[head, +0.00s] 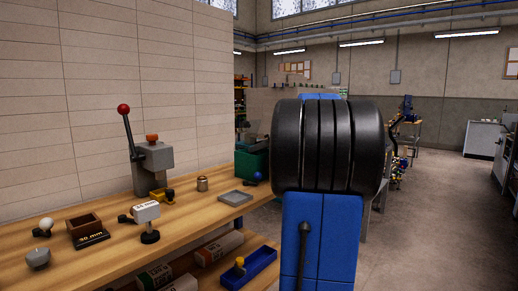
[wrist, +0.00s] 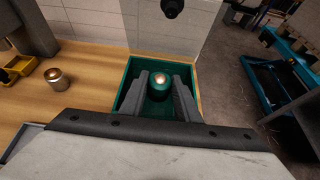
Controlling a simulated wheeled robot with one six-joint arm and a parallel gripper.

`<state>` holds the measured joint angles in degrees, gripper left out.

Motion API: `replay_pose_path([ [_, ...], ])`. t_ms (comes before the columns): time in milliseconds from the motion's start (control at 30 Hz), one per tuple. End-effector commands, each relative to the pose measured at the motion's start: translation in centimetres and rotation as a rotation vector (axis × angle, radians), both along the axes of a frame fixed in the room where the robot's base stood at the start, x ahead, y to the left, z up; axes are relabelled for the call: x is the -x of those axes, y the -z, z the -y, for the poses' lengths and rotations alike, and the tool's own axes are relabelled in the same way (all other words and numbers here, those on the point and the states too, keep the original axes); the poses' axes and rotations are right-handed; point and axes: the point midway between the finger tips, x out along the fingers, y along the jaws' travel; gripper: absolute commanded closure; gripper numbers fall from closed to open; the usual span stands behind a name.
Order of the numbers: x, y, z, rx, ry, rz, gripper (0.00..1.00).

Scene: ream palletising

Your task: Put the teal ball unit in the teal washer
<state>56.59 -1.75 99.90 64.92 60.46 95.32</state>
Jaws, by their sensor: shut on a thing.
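The teal ball unit (wrist: 160,86), dark and rounded with a bright metallic top, is between the two grey fingers of my gripper (wrist: 160,92) in the wrist view. My gripper is shut on it. The teal washer (wrist: 134,68), an open square tub, lies behind and around the fingers in that view. I cannot tell how far the unit is above or inside its rim. In the head view the washer (head: 247,165) stands at the far right end of the bench, and my dark, blue-jointed arm hides part of that area.
The wooden bench (head: 190,213) carries a red-knobbed lever press (head: 153,165), a metal cylinder (head: 202,184), a grey plate (head: 235,198) and a blue ball (head: 257,177) near the washer. A blue tray (head: 262,267) is lower down. Floor lies to the right.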

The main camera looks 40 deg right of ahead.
Motion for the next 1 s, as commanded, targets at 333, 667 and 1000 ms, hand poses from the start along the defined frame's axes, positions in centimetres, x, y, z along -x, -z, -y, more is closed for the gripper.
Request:
replay_pose_path([
  [333,-0.01,0.80,-0.01,-0.001,0.000,0.001,0.97],
  [667,0.00,0.91,0.00,0.000,0.000,0.000,0.52],
  [1000,0.00,-0.04,0.01,0.002,0.000,0.000,0.52],
])
